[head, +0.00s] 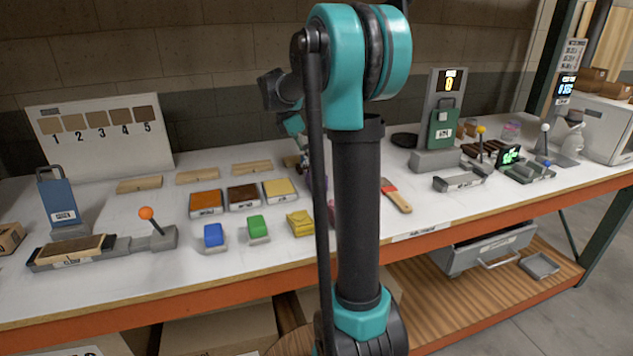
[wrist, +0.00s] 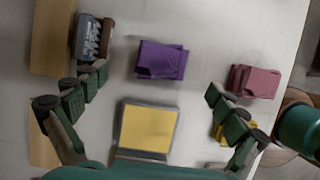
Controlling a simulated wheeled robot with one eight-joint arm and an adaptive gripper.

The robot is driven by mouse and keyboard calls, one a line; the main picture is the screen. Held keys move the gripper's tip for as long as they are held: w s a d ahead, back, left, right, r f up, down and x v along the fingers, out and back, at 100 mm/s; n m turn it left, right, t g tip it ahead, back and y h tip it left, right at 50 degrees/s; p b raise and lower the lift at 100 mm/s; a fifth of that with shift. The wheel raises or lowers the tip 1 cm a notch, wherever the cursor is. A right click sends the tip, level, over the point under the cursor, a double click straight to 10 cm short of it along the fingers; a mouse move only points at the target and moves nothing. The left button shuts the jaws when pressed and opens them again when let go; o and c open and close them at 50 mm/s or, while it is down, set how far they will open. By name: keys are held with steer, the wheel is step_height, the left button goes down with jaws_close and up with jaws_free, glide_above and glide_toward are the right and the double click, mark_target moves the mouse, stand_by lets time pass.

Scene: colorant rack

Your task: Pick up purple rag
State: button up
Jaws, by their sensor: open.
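The purple rag (wrist: 161,60) lies folded on the white bench top in the wrist view, near the upper middle. My gripper (wrist: 155,84) is open, with one finger at the left and one at the right of the picture. The rag lies between and a little beyond the fingertips, apart from both, and the gripper is empty.
A yellow pad block (wrist: 148,128) lies below the rag. A pink rag (wrist: 258,81) lies by the right finger. A small metal-and-brown object (wrist: 92,38) and a wooden strip (wrist: 52,35) are at left. The yellow rag (head: 300,223) sits near the bench front.

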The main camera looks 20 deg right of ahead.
mark_target(316, 174)
steer(key=shift+s+a+x, duration=0.1)
steer(key=shift+s+x, duration=0.05)
steer(key=shift+x, duration=1.95)
steer(key=shift+s+a+x, duration=0.1)
steer(key=shift+x, duration=2.05)
steer(key=c, duration=1.2)
steer(key=shift+c, duration=0.2)
step_height(316, 174, up, 20)
steer(key=o, duration=0.4)
steer(key=shift+c, duration=1.4)
